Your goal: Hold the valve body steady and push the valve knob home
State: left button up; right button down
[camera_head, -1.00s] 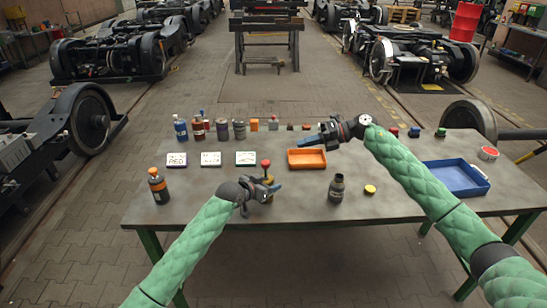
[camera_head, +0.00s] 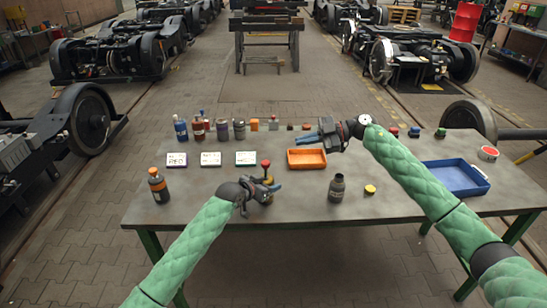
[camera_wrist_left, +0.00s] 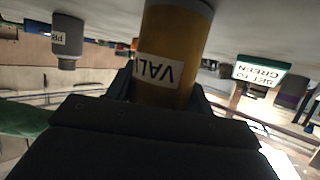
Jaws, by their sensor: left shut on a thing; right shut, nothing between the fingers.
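The valve body, a yellow cylinder with a white label whose visible letters read "VAL", fills the middle of the left wrist view (camera_wrist_left: 172,40). It stands on the table in the head view, mostly hidden by my left gripper (camera_head: 268,190). My left gripper is shut around it. The red valve knob (camera_head: 266,164) sticks up above the body on top; the wrist view does not show it. My right gripper (camera_head: 312,136) is shut and empty, above the table behind the orange tray, to the right of the knob and farther back.
The orange tray (camera_head: 306,152) lies right of the valve. A dark bottle (camera_head: 337,188) and a yellow disc (camera_head: 370,190) stand at the front. A blue tray (camera_head: 484,186) is at right. Label cards (camera_head: 211,160) and several bottles line the left and back. An orange-capped bottle (camera_head: 158,185) stands at front left.

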jog(key=m, duration=0.6)
send_over(266, 164)
jog(key=w+d, duration=0.1)
jog(key=d, duration=0.2)
notch_tip(266, 164, down, 2)
jog(key=shift+w+a+f, duration=0.1)
jog(key=shift+a+f, duration=0.05)
jog(key=shift+f, duration=0.95)
jog(key=shift+w+a+f, duration=0.1)
jog(key=shift+a+f, duration=0.05)
jog(key=shift+f, duration=0.9)
pick_arm(q)
jog(key=shift+r, duration=0.1)
pick_arm(e)
jog(key=shift+f, duration=1.95)
